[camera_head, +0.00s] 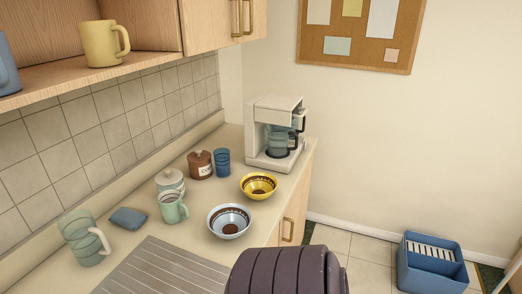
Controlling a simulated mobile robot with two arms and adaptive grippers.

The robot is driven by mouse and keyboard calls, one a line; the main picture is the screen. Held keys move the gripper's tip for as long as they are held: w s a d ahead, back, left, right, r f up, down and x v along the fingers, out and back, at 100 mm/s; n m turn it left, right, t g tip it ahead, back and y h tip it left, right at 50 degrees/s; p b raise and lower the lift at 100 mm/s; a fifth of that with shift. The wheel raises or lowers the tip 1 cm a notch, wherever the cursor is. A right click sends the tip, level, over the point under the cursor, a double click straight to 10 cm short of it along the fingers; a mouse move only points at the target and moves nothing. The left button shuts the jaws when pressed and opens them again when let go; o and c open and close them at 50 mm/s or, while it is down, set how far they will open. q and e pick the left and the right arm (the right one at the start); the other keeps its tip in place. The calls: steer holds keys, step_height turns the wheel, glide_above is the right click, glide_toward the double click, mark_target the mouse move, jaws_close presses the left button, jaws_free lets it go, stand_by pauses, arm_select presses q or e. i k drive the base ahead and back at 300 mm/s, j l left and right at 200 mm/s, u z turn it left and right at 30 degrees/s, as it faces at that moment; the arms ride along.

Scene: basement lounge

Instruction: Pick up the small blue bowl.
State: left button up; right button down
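The small blue bowl (229,232) stands upright on the beige counter (133,257), close to its front edge. It is light blue outside, with a dark brown band and a brown centre inside. A yellow bowl (258,193) with a similar dark pattern stands just behind it, to the right. Nothing touches the blue bowl from above.
Left of the bowl are a green mug (173,207), a lidded jar (170,181), a brown pot (200,164) and a blue cup (223,161). A coffee maker (273,133) stands behind. A ribbed drainboard (160,270) lies in front. A blue bin (430,270) is on the floor.

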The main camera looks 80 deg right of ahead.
mark_target(227, 221)
steer(key=j+z, duration=0.1)
steer(key=z, duration=0.7)
steer(key=k+j+z, duration=0.1)
steer(key=z, duration=0.75)
steer(key=k+z, duration=0.1)
steer(key=z, duration=0.3)
steer(key=i+z, duration=0.15)
steer(key=i, duration=0.15)
